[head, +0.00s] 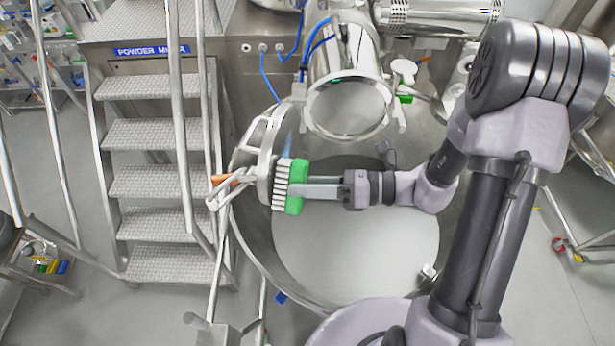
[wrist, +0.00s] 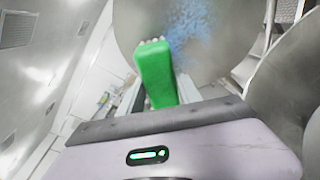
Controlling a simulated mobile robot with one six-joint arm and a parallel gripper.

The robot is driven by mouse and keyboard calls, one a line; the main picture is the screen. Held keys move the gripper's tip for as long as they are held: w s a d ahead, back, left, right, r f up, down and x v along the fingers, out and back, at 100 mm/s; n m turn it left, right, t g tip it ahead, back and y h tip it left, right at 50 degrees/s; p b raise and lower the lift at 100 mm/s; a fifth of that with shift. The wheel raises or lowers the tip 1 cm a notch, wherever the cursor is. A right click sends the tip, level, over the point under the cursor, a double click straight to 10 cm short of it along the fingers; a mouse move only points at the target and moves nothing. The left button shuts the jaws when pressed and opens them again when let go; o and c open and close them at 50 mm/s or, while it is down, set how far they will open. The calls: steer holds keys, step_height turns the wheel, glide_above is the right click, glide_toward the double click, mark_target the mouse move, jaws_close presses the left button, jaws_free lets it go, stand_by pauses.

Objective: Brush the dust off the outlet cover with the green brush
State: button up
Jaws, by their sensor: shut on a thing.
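My gripper (head: 316,188) is shut on the green brush (head: 296,187), whose pale bristles point left at the outlet cover. The outlet cover (head: 267,150) is a round steel lid, swung open and seen nearly edge-on in the head view. In the wrist view the cover's face (wrist: 130,22) fills the upper middle, with a patch of blue dust (wrist: 188,32) on it. The brush (wrist: 156,75) stands in front of the face, its bristle tips just left of the dust. The bristles are at or very near the face; I cannot tell whether they touch.
The steel outlet pipe (head: 348,105) opens right of the cover, above a wide round steel vessel (head: 255,262). Metal steps (head: 155,180) with handrails stand at the left. An orange-handled clamp (head: 228,180) sits behind the cover. Blue hoses (head: 268,80) hang above.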

steer(key=shift+w+r+p, duration=0.2)
steer(key=shift+r+p, duration=0.15)
steer(key=shift+r, duration=0.2)
steer(key=shift+w+d+b, duration=0.25)
steer(key=shift+w+d, duration=0.25)
steer(key=shift+w, duration=1.4)
steer(key=shift+w+d+b, duration=0.3)
steer(key=shift+w+d, duration=0.2)
steer(key=shift+w, duration=1.4)
steer(key=shift+w+d+b, duration=0.25)
steer(key=shift+w+d, duration=0.25)
steer(key=shift+w, duration=1.4)
steer(key=shift+d, duration=0.1)
steer(key=shift+s+d, duration=0.2)
steer(key=shift+d, duration=0.65)
steer(key=shift+s+d, duration=0.25)
steer(key=shift+d, duration=0.65)
steer(key=shift+s+d, duration=0.2)
steer(key=shift+d, duration=0.65)
steer(key=d, duration=0.3)
steer(key=shift+s, duration=0.4)
